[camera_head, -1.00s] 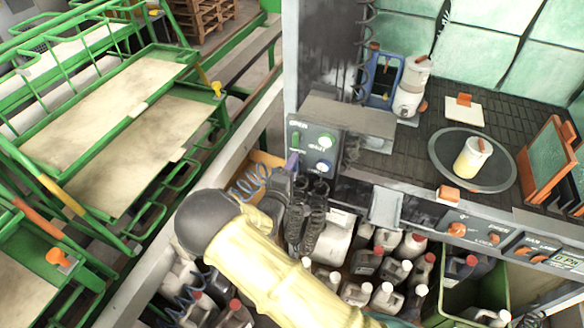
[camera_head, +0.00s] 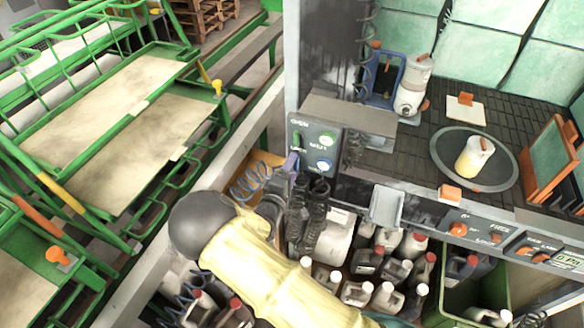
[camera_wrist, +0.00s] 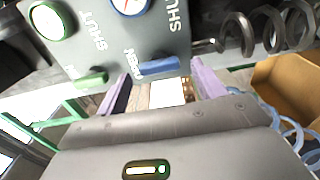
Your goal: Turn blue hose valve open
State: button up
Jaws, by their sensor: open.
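The blue hose valve's handle (camera_wrist: 158,66) shows in the wrist view as a short blue bar at the panel's lower edge. The panel (camera_wrist: 100,40) is grey, with OPEN and SHUT lettering. My gripper (camera_wrist: 160,85) is open. Its two purple fingers stand either side of the blue handle, with a gap showing; contact cannot be told. In the head view my gripper (camera_head: 291,162) is at the panel's lower left, and the blue handle is not clearly visible there. A blue-ringed gauge (camera_wrist: 130,4) is just above the handle.
A green valve handle (camera_wrist: 92,79) and green-ringed gauge (camera_wrist: 50,20) share the panel, close to one finger. A coiled blue hose (camera_head: 250,182) and dark coiled hoses (camera_head: 312,215) hang near my gripper. Several bottles (camera_head: 385,270) stand below.

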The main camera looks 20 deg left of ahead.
jog(key=s+a+b, duration=0.1)
jog(key=s+b, duration=0.2)
jog(key=s, duration=1.2)
jog(key=shift+s+a, duration=0.15)
jog(key=shift+s, duration=0.2)
jog(key=w+d+r+m+g+y, duration=0.2)
jog(key=w+d+m+g, duration=0.8)
jog(key=d, duration=0.5)
jog(key=s+d+r+m+g, duration=0.2)
jog(key=s+d, duration=0.4)
jog(key=d, duration=0.4)
jog(key=s+d+r+m+g, duration=0.3)
jog(key=s+d, duration=0.4)
jog(key=d, duration=0.3)
jog(key=shift+r+m, duration=0.6)
jog(key=shift+m, duration=0.4)
